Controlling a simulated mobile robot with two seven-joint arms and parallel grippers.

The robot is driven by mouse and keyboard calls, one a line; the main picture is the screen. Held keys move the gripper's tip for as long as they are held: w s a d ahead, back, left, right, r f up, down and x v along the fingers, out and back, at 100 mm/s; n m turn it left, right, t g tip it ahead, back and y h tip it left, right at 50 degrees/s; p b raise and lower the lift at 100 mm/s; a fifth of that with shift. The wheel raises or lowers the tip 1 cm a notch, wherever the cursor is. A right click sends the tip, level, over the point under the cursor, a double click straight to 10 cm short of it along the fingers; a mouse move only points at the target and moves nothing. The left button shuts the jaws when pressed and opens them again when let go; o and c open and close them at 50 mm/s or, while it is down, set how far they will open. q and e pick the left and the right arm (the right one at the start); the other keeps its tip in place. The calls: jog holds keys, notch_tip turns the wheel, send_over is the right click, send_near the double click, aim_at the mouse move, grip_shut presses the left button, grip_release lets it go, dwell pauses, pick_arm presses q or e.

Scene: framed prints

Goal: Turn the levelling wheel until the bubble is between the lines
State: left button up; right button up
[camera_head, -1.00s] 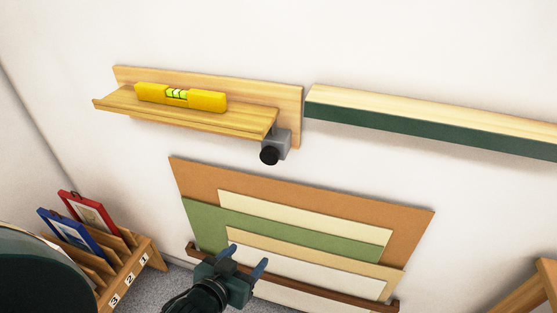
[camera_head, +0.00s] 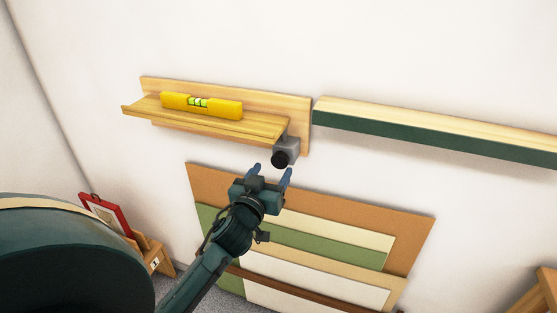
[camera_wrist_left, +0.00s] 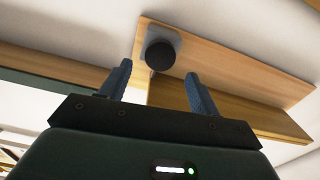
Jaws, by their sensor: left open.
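The levelling wheel (camera_head: 280,159) is a black knob on a grey block under the right end of the wooden ledge (camera_head: 220,127). It also shows in the left wrist view (camera_wrist_left: 160,55), beyond and between the fingers. A yellow spirit level (camera_head: 181,101) lies on the ledge; its green vial (camera_head: 198,103) has dark lines, but the bubble is too small to place. My left gripper (camera_head: 270,172) is open and empty, just below the wheel and apart from it. My right gripper is not in view.
A long green-fronted wooden shelf (camera_head: 430,133) is on the wall to the right. Coloured boards (camera_head: 200,178) lean against the wall below the ledge. A red-framed print (camera_head: 105,213) stands in a wooden rack (camera_head: 157,256) at lower left.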

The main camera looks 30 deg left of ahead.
aim_at(279, 161)
pick_arm(q)
jog(key=x, duration=0.5)
jog(key=shift+d, duration=0.1)
jog(key=c, duration=1)
jog(key=shift+o, duration=0.2)
jog(key=shift+m+p, duration=0.55)
jog(key=shift+m, duration=0.65)
jog(key=o, duration=1)
jog(key=shift+c, duration=0.2)
